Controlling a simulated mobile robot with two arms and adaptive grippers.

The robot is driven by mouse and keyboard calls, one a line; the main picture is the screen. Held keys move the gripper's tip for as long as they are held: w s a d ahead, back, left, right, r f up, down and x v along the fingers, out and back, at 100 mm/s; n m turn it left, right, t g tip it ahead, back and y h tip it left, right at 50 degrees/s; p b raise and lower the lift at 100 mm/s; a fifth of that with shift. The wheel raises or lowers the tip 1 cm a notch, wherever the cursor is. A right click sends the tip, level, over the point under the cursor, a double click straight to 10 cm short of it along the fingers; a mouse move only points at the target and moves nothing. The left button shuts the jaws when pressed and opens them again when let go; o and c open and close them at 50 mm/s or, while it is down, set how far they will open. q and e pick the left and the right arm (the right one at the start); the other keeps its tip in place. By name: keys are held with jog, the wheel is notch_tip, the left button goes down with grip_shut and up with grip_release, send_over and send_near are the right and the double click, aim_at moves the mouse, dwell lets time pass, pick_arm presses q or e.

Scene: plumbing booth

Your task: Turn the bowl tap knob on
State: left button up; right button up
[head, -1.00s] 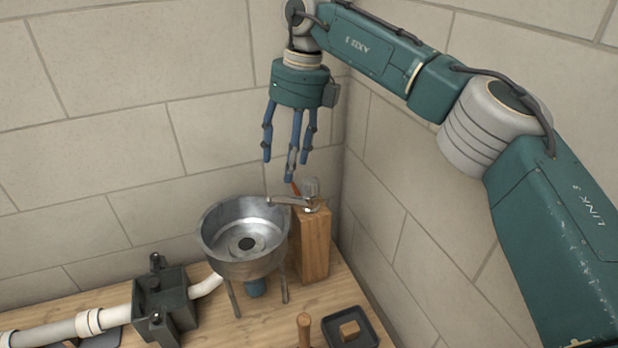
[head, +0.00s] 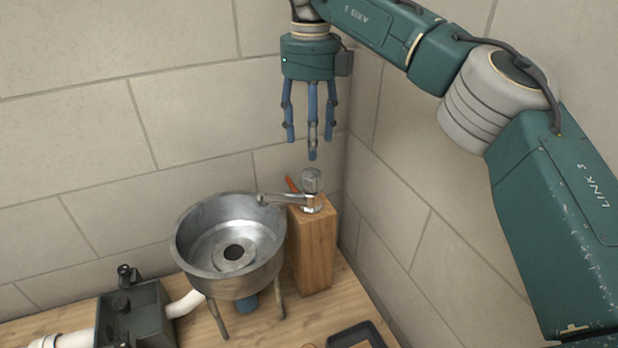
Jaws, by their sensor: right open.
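The bowl tap (head: 290,199) is a metal spout on top of a wooden block (head: 313,250), reaching left over the rim of a steel bowl (head: 222,262). Its grey knob (head: 312,180) stands upright on top of the tap. A small orange-red piece (head: 292,184) shows just left of the knob. My right gripper (head: 312,140) points down with its blue fingers spread open and empty. Its fingertips are above the knob and look apart from it. My left gripper is not in view.
A dark box fitting (head: 135,315) joins white pipe (head: 186,303) left of the bowl. A dark tray (head: 355,335) lies at the lower right on the wooden bench (head: 272,325). Tiled walls (head: 400,210) meet in a corner close behind the tap.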

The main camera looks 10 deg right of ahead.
aim_at(311, 172)
jog(key=f, duration=0.3)
jog(key=f+p, duration=0.1)
jog(key=f, duration=0.2)
jog(key=f+p, duration=0.1)
jog(key=f, duration=0.2)
jog(key=shift+s+f, duration=0.3)
jog(key=shift+s, duration=0.05)
jog(key=c, duration=1.2)
jog(key=shift+o, duration=0.2)
